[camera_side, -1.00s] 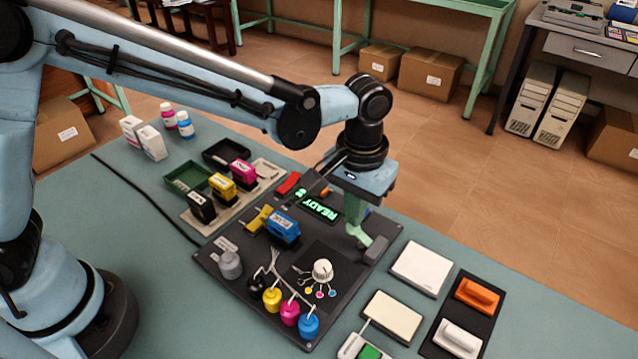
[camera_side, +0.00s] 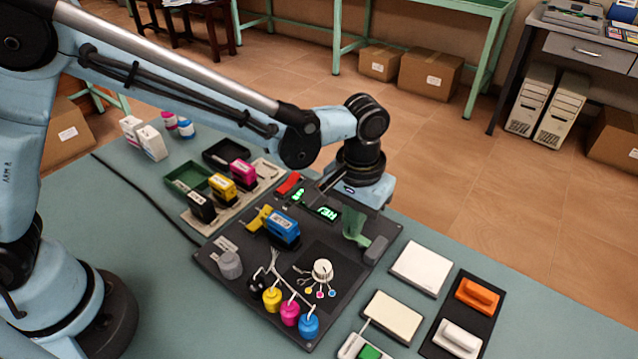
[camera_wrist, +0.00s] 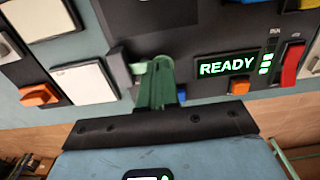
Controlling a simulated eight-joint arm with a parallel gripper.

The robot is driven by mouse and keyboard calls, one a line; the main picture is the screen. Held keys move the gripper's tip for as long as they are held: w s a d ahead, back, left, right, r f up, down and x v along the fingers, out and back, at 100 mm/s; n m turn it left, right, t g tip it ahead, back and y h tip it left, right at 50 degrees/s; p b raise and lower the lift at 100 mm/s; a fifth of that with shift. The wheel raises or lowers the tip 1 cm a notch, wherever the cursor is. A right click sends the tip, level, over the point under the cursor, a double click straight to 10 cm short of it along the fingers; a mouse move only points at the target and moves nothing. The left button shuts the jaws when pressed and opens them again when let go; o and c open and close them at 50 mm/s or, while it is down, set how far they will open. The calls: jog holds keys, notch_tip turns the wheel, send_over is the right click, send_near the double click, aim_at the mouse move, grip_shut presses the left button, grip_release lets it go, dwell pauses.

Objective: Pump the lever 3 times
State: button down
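A dark panel (camera_side: 225,262) lies on the bench. In the wrist view my green fingers (camera_wrist: 158,78) look close together, just right of the handle. Whether they touch it, or grip any part, is unclear. A red switch-like part (camera_side: 289,183) is at the panel's far edge; it also shows in the wrist view (camera_wrist: 292,64).
A green READY display (camera_wrist: 227,67) is lit. A blue cartridge (camera_side: 283,228), a white knob (camera_side: 322,269) and several ink bottles (camera_side: 290,313) occupy the panel. White pads (camera_side: 420,267) and an orange-handled block (camera_side: 478,294) lie right. Bare bench is at the front left.

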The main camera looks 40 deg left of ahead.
jog(key=shift+f, duration=0.15)
jog(key=shift+r, duration=1.7)
jog(key=shift+f, duration=1.7)
jog(key=shift+r, duration=1.75)
